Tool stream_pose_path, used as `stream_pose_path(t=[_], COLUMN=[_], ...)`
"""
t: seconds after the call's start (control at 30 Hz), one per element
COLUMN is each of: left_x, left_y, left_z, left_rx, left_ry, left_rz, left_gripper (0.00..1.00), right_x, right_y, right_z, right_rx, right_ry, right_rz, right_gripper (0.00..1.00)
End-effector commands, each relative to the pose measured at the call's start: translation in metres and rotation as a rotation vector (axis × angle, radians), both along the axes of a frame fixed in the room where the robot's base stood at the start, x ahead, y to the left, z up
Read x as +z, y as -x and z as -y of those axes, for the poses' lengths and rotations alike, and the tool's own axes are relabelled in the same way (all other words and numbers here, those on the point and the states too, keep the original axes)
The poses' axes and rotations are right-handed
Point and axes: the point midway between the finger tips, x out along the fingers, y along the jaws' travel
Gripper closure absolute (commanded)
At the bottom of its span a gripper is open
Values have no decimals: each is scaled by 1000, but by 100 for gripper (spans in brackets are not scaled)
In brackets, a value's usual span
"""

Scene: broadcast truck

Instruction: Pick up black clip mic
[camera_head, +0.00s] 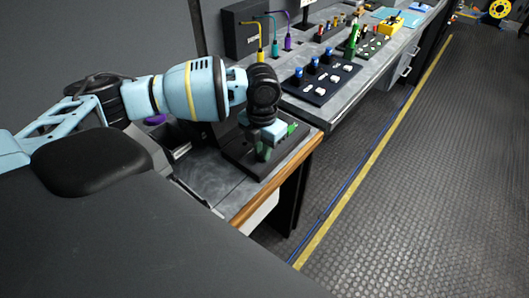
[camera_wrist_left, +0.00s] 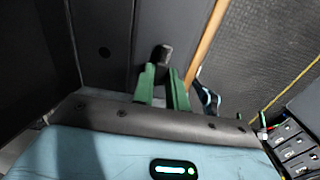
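A small black piece (camera_wrist_left: 163,54), which looks like the black clip mic, stands on a dark surface just beyond my fingertips in the left wrist view. My left gripper (camera_wrist_left: 160,76) has its two green fingers apart, with a gap between them, pointing at this piece. In the head view my left gripper (camera_head: 277,142) hangs low over a black board (camera_head: 240,158) at the near end of the counter. The wrist hides the mic there. I cannot tell whether the fingers touch it. My right gripper is in neither view.
The grey counter (camera_head: 216,180) has a wooden front edge (camera_head: 275,182). Farther along it stand a black panel with blue-topped pieces (camera_head: 322,82), coloured hooked stands (camera_head: 275,45) and a yellow item (camera_head: 391,25). The textured floor (camera_head: 420,170) at right is open.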

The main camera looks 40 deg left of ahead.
Motion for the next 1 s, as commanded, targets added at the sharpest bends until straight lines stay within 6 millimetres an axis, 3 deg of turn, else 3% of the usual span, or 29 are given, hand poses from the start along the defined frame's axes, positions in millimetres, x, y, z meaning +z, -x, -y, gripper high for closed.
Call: stream_pose_path(t=[0.47, 0.77, 1.0], left_x=[4, 39, 41], left_y=[0, 0, 51], left_z=[0, 0, 25], left_rx=[0, -1, -6], left_ry=[0, 0, 0], left_rz=[1, 2, 0], left_gripper=[100, 100, 100], right_x=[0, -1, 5], right_y=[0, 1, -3], right_z=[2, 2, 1], right_rx=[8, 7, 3], right_ry=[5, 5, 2], right_rz=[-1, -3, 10], right_gripper=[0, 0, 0])
